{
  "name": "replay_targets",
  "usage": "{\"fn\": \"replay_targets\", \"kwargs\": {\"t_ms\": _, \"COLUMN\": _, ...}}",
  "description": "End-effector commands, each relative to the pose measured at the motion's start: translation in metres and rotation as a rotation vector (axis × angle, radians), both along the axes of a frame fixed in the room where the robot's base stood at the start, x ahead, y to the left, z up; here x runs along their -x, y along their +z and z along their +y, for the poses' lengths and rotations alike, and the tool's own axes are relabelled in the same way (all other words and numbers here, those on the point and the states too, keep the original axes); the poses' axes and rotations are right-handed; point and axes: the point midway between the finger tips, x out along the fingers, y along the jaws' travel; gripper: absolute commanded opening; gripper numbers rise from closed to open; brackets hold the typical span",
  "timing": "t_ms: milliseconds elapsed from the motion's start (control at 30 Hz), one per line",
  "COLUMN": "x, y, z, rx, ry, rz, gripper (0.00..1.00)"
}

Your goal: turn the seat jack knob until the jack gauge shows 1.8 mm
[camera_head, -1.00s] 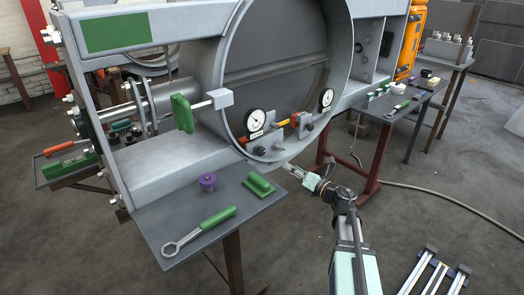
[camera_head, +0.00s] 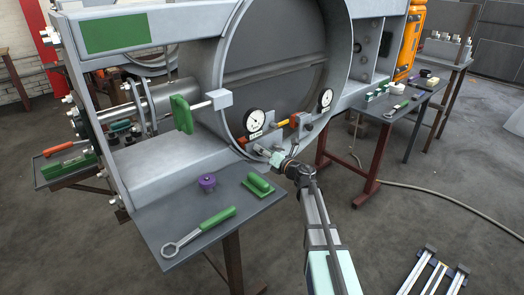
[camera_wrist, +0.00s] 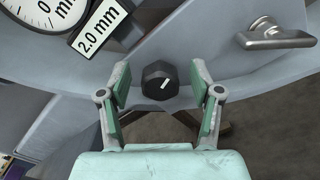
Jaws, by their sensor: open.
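The seat jack knob (camera_wrist: 160,82) is a black knob with a white pointer mark, in the middle of the wrist view. The open fingers of my gripper (camera_wrist: 158,90) stand on either side of it, apart from it. A gauge (camera_wrist: 48,10) with a white dial is at the top left of the wrist view, with a label reading 2.0 mm (camera_wrist: 98,28) beside it. In the head view my gripper (camera_head: 278,158) is at the lower rim of the big ring, below a dial gauge (camera_head: 254,120). The knob is too small to tell there.
A metal lever handle (camera_wrist: 275,37) sticks out right of the knob. A second dial (camera_head: 326,97) is on the ring's right. The front shelf (camera_head: 165,220) holds a green-handled wrench (camera_head: 198,231), a purple knobbed part (camera_head: 207,181) and a green block (camera_head: 258,185).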

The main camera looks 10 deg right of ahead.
Motion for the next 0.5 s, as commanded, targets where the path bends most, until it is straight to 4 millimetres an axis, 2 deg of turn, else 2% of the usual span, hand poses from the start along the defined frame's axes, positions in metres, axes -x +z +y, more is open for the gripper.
{"fn": "replay_targets", "kwargs": {"t_ms": 100, "x": -0.0073, "y": 0.0000, "z": 0.0042, "rx": 0.000, "ry": 0.000, "rz": 0.000, "gripper": 0.65}}
{"fn": "replay_targets", "kwargs": {"t_ms": 433, "x": -0.0085, "y": 0.0000, "z": 0.0054, "rx": 0.000, "ry": 0.000, "rz": 0.000, "gripper": 0.65}}
{"fn": "replay_targets", "kwargs": {"t_ms": 467, "x": -0.0085, "y": 0.0000, "z": 0.0054, "rx": 0.000, "ry": 0.000, "rz": 0.000, "gripper": 0.57}}
{"fn": "replay_targets", "kwargs": {"t_ms": 500, "x": -0.0085, "y": 0.0000, "z": 0.0054, "rx": 0.000, "ry": 0.000, "rz": 0.000, "gripper": 0.43}}
